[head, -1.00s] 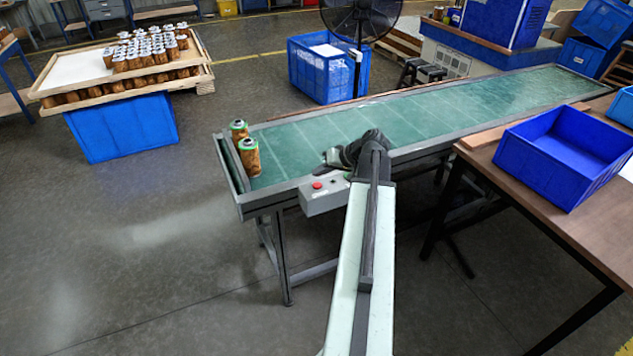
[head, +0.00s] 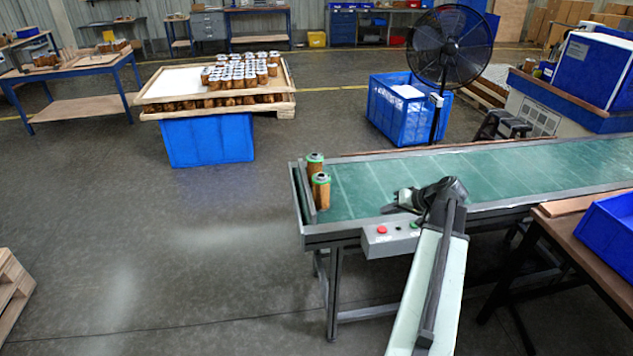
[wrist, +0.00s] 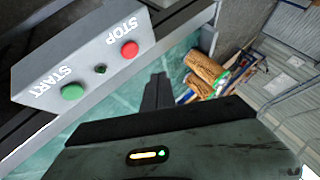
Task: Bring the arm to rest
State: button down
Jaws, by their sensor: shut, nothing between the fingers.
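My gripper (head: 396,203) is above the near edge of the green conveyor belt (head: 480,175), behind the control box. Its fingers are shut and empty; they also show in the wrist view (wrist: 157,92). Two filter cartridges, a rear one (head: 314,165) and a nearer one (head: 321,191), stand upright at the belt's left end, left of my gripper and apart from it. They also show in the wrist view (wrist: 207,69). The control box (head: 392,238) has a red STOP button (wrist: 129,48) and a green START button (wrist: 72,91).
A pallet tray of cartridges (head: 165,83) sits on a blue crate (head: 210,142) at the back left. A blue bin (head: 398,113) and a black fan (head: 450,45) stand behind the belt. A table with a blue bin (head: 608,232) is at the right.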

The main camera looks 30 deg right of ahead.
jog(key=shift+w+a, duration=0.1)
jog(key=w+a+n+g+y, duration=0.1)
jog(key=w+a+n, duration=0.1)
jog(key=w+a, duration=0.55)
jog(key=w+a+n+y, duration=0.15)
jog(key=w+a, duration=0.25)
jog(key=a, duration=0.6)
jog(key=w+a+f+n+g+p, duration=0.15)
jog(key=a+n+g, duration=0.25)
jog(key=a, duration=1.7)
jog(key=s+a+f+n+g+h, duration=0.25)
jog(key=s+a, duration=0.25)
jog(key=a, duration=0.8)
jog(key=s+d+f+m+g+h, duration=0.1)
jog(key=s+d+m+h, duration=0.1)
jog(key=s+d+m, duration=0.1)
jog(key=shift+s+d+f+m, duration=0.25)
jog(key=shift+s+d+m, duration=0.15)
jog(key=shift+s+d, duration=0.5)
